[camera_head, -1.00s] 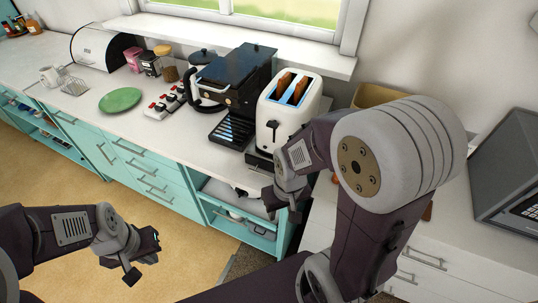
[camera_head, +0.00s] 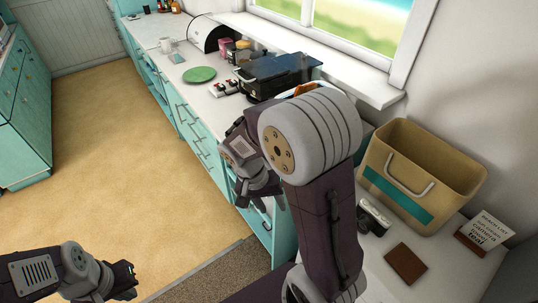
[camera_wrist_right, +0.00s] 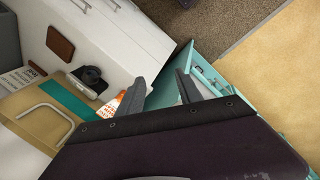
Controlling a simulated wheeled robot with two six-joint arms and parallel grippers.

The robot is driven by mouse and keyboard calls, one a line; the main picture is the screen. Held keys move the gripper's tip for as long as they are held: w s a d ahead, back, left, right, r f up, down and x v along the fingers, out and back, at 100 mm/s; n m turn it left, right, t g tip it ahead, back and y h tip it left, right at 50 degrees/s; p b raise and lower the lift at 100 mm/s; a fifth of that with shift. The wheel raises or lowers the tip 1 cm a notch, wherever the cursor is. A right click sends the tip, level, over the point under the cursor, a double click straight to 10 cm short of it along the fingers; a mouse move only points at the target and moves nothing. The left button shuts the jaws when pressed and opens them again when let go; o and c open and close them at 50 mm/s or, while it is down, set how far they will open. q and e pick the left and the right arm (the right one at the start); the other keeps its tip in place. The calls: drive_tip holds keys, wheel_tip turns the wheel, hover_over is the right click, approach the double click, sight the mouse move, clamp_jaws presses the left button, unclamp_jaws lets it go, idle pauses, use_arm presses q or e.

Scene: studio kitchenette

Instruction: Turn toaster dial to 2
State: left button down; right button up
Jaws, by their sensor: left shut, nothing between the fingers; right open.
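The toaster is almost wholly hidden behind my right arm in the head view. Only a strip of orange-brown toast (camera_head: 303,88) shows above the arm; its dial is not visible. My right gripper (camera_head: 262,196) is in front of the teal counter units, below the counter top. In the right wrist view my right gripper (camera_wrist_right: 161,92) has its two fingers apart, with nothing held between them. My left gripper (camera_head: 128,281) is shut and empty at the lower left, over the floor and far from the counter.
To the right are a tan basket (camera_head: 450,170), a camera (camera_head: 373,218), a brown flat item (camera_head: 405,263) and a lettered card (camera_head: 485,232). A green plate (camera_head: 199,75) lies farther left. The floor is open.

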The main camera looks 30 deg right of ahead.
drive_tip(key=w+d+r+m+h+p, duration=0.35)
drive_tip(key=w+d+r+h, duration=0.2)
drive_tip(key=w, duration=0.35)
drive_tip(key=w+a+f+m+t+h+p, duration=0.1)
drive_tip(key=w+a+f+m+h+p, duration=0.15)
drive_tip(key=w+h, duration=0.45)
drive_tip(key=shift+n+y, duration=0.5)
drive_tip(key=shift+y, duration=0.15)
drive_tip(key=p+x, duration=0.1)
drive_tip(key=x, duration=0.2)
drive_tip(key=p+x, duration=0.3)
drive_tip(key=x, duration=0.2)
drive_tip(key=shift+w+d+p, duration=0.3)
drive_tip(key=shift+w+p, duration=0.1)
drive_tip(key=shift+a, duration=0.1)
clamp_jaws()
